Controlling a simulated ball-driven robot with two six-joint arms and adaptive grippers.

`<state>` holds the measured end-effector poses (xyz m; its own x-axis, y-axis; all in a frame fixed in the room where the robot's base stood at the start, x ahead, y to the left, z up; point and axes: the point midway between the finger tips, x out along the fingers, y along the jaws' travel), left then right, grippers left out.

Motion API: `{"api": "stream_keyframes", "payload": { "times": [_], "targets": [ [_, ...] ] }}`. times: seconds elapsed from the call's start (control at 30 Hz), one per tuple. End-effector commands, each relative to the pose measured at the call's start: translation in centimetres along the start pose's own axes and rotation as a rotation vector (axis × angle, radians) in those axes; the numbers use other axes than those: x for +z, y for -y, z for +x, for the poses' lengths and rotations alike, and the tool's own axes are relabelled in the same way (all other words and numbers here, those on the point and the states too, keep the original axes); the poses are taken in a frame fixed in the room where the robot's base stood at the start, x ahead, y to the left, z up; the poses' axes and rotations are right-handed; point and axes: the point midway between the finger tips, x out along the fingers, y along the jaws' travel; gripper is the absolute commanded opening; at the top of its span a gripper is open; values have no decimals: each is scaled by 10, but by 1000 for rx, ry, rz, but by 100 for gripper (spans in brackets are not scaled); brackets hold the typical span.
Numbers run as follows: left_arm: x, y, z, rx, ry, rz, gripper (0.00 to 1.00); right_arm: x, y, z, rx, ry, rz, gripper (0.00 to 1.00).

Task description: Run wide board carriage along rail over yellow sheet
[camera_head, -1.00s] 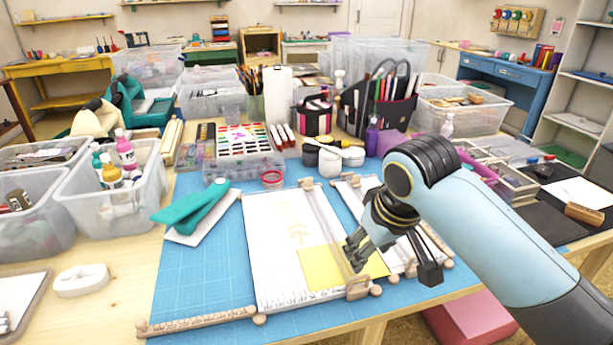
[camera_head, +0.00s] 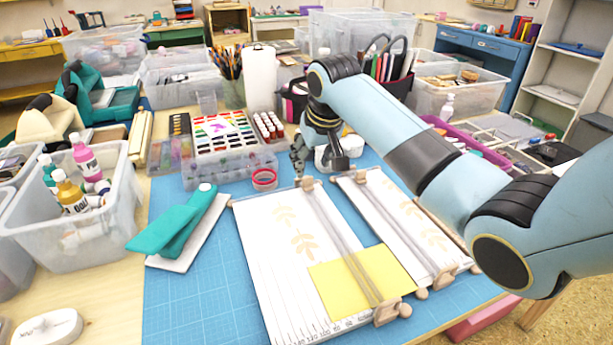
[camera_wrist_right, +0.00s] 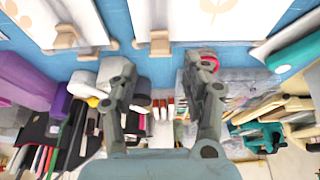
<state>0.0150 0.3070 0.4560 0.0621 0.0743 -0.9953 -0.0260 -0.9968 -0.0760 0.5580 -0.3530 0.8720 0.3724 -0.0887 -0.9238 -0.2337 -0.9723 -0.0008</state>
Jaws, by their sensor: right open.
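The wide board (camera_head: 262,235) is white with a leaf print and a clear rail (camera_head: 335,235) along its right side. The yellow sheet (camera_head: 340,285) lies across its near end, under the rail. A wooden piece with an opening (camera_head: 386,313) sits at the rail's near end, a smaller wooden piece (camera_head: 307,184) at the far end; I cannot tell which is the carriage. My right gripper (camera_head: 298,170) is open above the far end. In the right wrist view a wooden piece (camera_wrist_right: 160,42) shows just beyond and between the fingertips (camera_wrist_right: 160,64). My left gripper is out of view.
A narrower white board (camera_head: 385,205) with its own rail lies to the right. A teal stapler-like tool (camera_head: 180,225) lies left on the blue mat (camera_head: 195,300). A red tape roll (camera_head: 264,180), paint boxes (camera_head: 225,135) and white pots stand close behind the far end.

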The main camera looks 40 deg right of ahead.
Motion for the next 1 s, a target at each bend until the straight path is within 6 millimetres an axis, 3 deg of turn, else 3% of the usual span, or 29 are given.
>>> {"api": "stream_keyframes", "payload": {
  "times": [0.13, 0.3, 0.47, 0.7, 1.0],
  "targets": [
    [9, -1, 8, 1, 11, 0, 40, 1, 0, 32, 0, 2, 1, 48],
    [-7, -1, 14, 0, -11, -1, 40, 0, 0, 54, 1, 0, 0, 48],
    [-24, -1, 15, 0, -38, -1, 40, 0, 0, 62, 1, -1, -1, 48],
    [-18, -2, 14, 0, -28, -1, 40, 0, 0, 62, 1, -1, -1, 48],
    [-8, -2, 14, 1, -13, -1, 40, 0, 0, 62, 1, -1, -1, 9]
  ]
}}
